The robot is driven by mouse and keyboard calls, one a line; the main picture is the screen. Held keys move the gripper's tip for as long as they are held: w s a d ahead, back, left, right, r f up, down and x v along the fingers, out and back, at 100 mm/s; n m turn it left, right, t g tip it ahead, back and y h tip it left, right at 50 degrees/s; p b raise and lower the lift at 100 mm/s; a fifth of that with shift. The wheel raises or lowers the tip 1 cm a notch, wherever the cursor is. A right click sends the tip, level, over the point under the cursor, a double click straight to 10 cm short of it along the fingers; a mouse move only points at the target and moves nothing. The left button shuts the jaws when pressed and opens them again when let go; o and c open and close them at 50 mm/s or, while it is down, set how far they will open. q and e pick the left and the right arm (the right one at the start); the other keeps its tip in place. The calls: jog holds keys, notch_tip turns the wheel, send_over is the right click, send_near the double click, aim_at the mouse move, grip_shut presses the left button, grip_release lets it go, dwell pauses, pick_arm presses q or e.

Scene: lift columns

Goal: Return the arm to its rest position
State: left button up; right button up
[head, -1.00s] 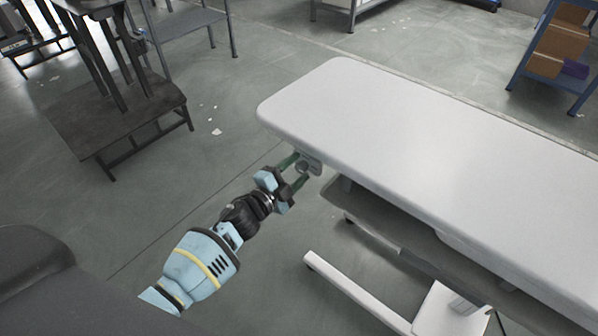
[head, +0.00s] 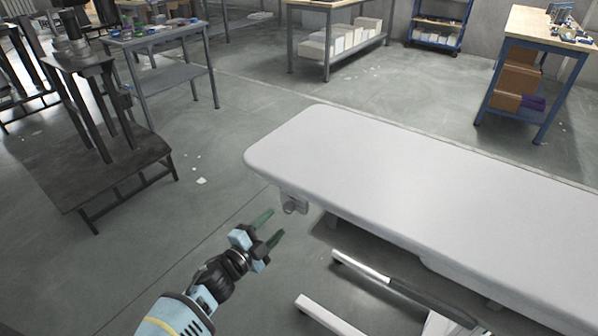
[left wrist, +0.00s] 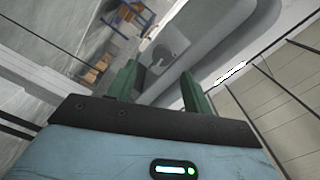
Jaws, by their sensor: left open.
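My left gripper (head: 271,229) is open and empty in the head view, with two green fingers spread. It is in front of and a little below the near left corner of a white lift table (head: 400,180). A small grey fitting with a round knob (head: 292,204) sits under that edge, apart from the fingertips. In the left wrist view the fingers (left wrist: 158,82) point toward the fitting (left wrist: 166,52) on the table's side, with nothing between them. My right gripper is not in view.
A dark low platform (head: 120,170) with upright posts stands at left. Workbenches (head: 165,35) and a blue-framed bench (head: 540,60) stand at the back. A white base leg (head: 325,315) lies on the floor under the table.

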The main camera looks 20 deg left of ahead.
pick_arm(q)
jog(key=s+f+n+g+y+p, duration=0.2)
jog(key=s+f+n+p, duration=0.15)
jog(key=s, duration=0.55)
jog(key=s+f+n+g+y+p, duration=0.15)
jog(key=s+n, duration=0.25)
jog(key=s, duration=0.6)
jog(key=s+r+n+g+p, duration=0.1)
jog(key=s+n+g+p, duration=0.3)
jog(key=s, duration=2.1)
jog(key=n+p, duration=0.2)
jog(key=n, duration=0.1)
jog(key=shift+d+r+g+y, duration=0.3)
jog(key=shift+d+g+y, duration=0.05)
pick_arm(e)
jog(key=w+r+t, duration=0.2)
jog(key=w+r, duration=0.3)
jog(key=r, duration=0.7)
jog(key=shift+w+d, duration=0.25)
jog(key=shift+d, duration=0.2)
pick_arm(q)
jog(key=shift+s, duration=0.1)
